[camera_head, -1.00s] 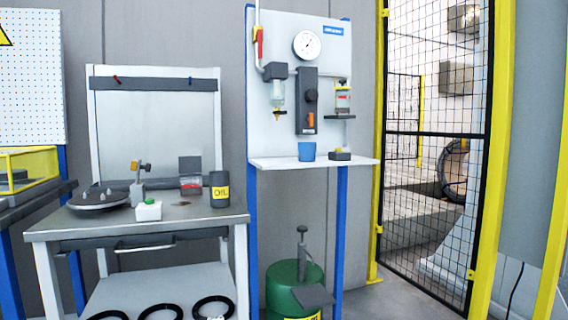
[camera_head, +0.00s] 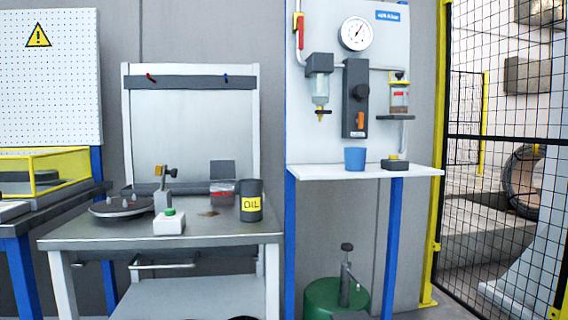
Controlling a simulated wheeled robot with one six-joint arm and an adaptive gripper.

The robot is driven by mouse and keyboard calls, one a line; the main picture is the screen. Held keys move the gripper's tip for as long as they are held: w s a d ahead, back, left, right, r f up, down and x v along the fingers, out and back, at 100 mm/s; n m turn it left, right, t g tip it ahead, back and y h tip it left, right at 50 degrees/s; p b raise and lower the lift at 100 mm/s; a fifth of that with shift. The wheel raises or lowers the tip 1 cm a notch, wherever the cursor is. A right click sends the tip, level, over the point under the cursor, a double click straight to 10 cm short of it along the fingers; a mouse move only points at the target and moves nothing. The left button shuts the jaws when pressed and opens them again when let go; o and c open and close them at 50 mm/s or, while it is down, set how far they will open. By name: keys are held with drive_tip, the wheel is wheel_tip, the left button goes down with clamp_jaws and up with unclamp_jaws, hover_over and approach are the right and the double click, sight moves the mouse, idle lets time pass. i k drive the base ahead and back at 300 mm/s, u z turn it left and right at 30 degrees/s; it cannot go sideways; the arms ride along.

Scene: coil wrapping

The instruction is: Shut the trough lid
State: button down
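A yellow-framed box with clear sides (camera_head: 72,186) stands on the dark bench at the far left, cut off by the left edge. A dark shape shows inside it. It may be the trough, but I cannot tell for sure, nor whether its lid is open or shut. No other trough or lid is plain in this view. My gripper is not in view.
A blue cup (camera_head: 355,159) stands on the white shelf (camera_head: 300,172). A green drum (camera_head: 322,302) stands below. Mesh fencing (camera_head: 500,137) closes the right.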

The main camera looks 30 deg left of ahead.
sight(219, 169)
drive_tip(key=z, duration=0.15)
drive_tip(key=i, duration=1.9)
drive_tip(key=u, duration=0.85)
drive_tip(key=i, duration=0.95)
drive_tip(key=u, duration=1)
